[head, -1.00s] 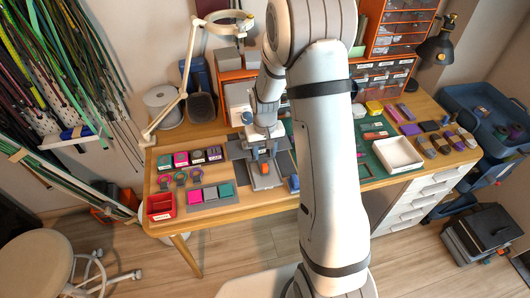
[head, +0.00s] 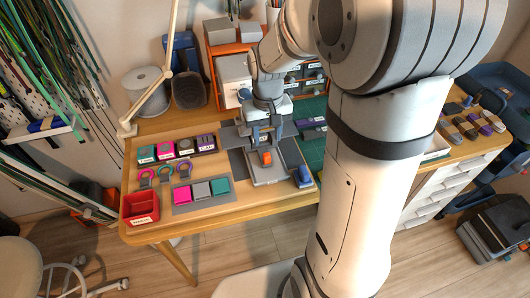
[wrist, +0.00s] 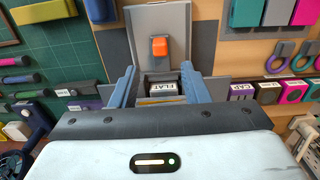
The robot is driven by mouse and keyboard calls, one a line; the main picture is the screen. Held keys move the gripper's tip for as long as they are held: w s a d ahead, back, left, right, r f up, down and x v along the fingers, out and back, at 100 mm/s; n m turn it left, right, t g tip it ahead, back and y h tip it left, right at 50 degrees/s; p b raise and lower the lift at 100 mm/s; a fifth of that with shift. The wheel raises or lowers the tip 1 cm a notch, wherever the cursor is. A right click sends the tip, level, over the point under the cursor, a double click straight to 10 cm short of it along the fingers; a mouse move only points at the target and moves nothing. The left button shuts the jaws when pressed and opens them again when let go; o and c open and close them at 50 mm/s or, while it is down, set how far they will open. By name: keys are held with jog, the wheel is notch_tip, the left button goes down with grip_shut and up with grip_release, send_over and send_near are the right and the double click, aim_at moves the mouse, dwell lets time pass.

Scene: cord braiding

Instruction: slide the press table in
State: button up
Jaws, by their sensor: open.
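The press table is a flat grey plate (head: 268,176) with an orange knob (head: 265,157) on it, lying on the wooden desk and sticking out toward the front edge. In the wrist view the plate (wrist: 176,20) and the orange knob (wrist: 158,48) are just beyond my fingertips. My gripper (head: 260,135) is above the rear of the plate, its blue fingers apart; in the wrist view my gripper (wrist: 158,75) has a block labelled FLAT (wrist: 162,87) showing between its fingers. I cannot tell whether any finger touches the plate.
A blue block (head: 303,177) stands right of the plate. Pink, grey and teal tiles (head: 202,188) lie on a mat to the left, with small labelled boxes (head: 183,149) behind and a red tray (head: 140,206) at the front corner. My arm hides the desk's middle right.

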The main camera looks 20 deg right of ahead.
aim_at(267, 154)
notch_tip(267, 154, down, 7)
jog(key=shift+f+b, duration=0.1)
jog(key=shift+b, duration=0.25)
grip_shut()
dwell(0.4)
